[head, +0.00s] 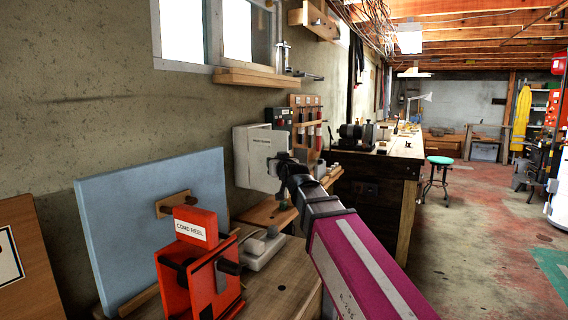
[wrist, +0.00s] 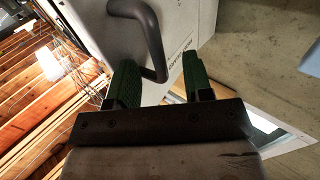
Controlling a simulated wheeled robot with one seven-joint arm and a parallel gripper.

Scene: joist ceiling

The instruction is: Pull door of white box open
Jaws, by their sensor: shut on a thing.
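The white box (head: 242,157) is mounted on the concrete wall at the centre of the head view, its labelled door facing me. In the wrist view, the white door (wrist: 92,22) fills the upper middle, with small print beside a dark grey bent handle (wrist: 152,38). My gripper (head: 282,162) is at the door's right side in the head view. In the wrist view, my gripper (wrist: 160,75) has its green-padded fingers on either side of the handle and is shut on it. The head view does not show the handle clearly behind my gripper. I see no clear gap at the door.
An orange cord reel (head: 197,262) and a light blue panel (head: 155,225) stand on the wooden bench (head: 285,285) in front. A workbench (head: 385,165) is beyond the box at the right. The floor (head: 460,250) on the right is largely clear.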

